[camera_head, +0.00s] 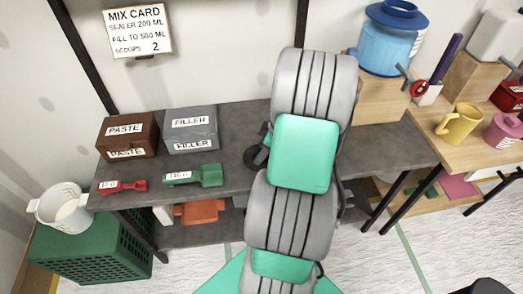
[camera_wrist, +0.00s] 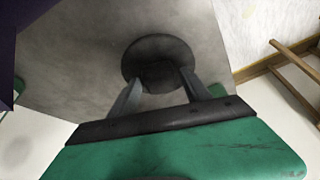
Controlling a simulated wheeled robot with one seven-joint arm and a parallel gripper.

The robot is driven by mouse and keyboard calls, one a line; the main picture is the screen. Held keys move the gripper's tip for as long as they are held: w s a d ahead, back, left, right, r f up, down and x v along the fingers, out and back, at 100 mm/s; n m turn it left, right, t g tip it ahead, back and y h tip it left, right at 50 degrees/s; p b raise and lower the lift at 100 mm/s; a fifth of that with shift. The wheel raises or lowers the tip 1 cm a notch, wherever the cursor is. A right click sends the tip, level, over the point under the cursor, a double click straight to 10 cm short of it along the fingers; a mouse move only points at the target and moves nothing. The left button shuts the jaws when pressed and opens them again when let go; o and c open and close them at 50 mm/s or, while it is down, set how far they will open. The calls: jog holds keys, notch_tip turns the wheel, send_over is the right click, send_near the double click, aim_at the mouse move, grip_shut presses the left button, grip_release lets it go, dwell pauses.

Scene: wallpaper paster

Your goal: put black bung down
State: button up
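The black bung (camera_wrist: 158,52) is a dark round disc with a narrower grip part in the wrist view. My gripper (camera_wrist: 163,80) has one finger on each side of that grip part, with no clear gap, so it looks shut on the bung. Behind the bung is the grey bench top (camera_wrist: 80,60); I cannot tell whether the bung touches it. In the head view my arm hides most of the gripper. A dark rounded part shows just left of the arm over the grey bench (camera_head: 235,120), too small to tell apart.
A brown PASTE box (camera_head: 127,135), a grey FILLER box (camera_head: 191,130), a red scoop (camera_head: 122,186) and a green scoop (camera_head: 195,175) stand on the bench's left. A blue water container (camera_head: 388,45) is at the right back. A white bucket (camera_head: 60,208) stands on a green crate (camera_head: 85,255).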

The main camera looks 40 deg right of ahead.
jog(key=shift+o, duration=0.5)
jog(key=shift+r, duration=0.15)
jog(key=b+v, duration=0.1)
jog(key=v, duration=1)
jog(key=w+a+r+m, duration=0.1)
jog(key=w+a+r, duration=0.25)
jog(key=a, duration=0.75)
jog(key=s+a+m+h, duration=0.1)
jog(key=s+a+m, duration=0.1)
jog(key=a, duration=0.7)
jog(key=s+a+m+h, duration=0.1)
jog(key=s+a+m, duration=0.2)
jog(key=a, duration=0.7)
jog(key=shift+s+a+r, duration=0.15)
jog(key=shift+r, duration=0.35)
